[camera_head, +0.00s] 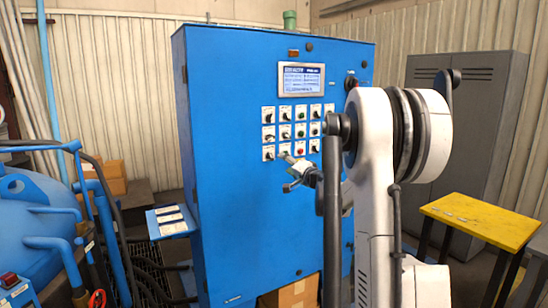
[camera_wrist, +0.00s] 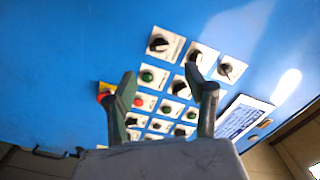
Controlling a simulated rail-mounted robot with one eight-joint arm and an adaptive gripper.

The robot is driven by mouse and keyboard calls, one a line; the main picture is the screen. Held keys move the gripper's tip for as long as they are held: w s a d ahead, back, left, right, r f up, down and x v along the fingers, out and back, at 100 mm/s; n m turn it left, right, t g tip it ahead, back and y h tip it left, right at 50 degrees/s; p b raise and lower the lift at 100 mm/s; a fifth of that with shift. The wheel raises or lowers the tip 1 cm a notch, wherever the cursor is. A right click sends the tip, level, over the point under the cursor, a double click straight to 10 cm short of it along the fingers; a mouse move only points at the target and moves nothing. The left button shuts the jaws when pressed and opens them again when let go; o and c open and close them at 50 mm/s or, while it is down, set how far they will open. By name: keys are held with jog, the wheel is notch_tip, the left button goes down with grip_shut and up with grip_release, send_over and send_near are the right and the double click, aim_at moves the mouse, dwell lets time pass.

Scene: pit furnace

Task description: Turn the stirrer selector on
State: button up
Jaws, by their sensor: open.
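The blue control cabinet (camera_head: 230,220) carries a grid of small white plates with black selector knobs and coloured buttons. Their labels are too small to read, so I cannot tell which is the stirrer selector. My gripper (camera_head: 293,167) is in front of the lower rows at the grid's left part, partly covering them. In the wrist view my gripper (camera_wrist: 162,83) is open and empty, its fingers apart before the panel. Three selector knobs (camera_wrist: 160,44), (camera_wrist: 195,57), (camera_wrist: 230,70) stand beyond the fingertips. A green button (camera_wrist: 147,77) shows between the fingers.
A display screen (camera_head: 302,79) is above the grid. A red button on yellow (camera_wrist: 104,91) is beside the left finger. A small blue shelf with cards (camera_head: 171,221) juts out at the cabinet's left. A yellow table (camera_head: 480,218) and grey lockers (camera_head: 490,130) stand at right.

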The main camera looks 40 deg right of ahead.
aim_at(270, 157)
jog(key=w+d+p, duration=0.1)
jog(key=w+d, duration=0.1)
jog(key=w, duration=0.8)
jog(key=shift+w+p, duration=0.15)
jog(key=shift+p, duration=0.15)
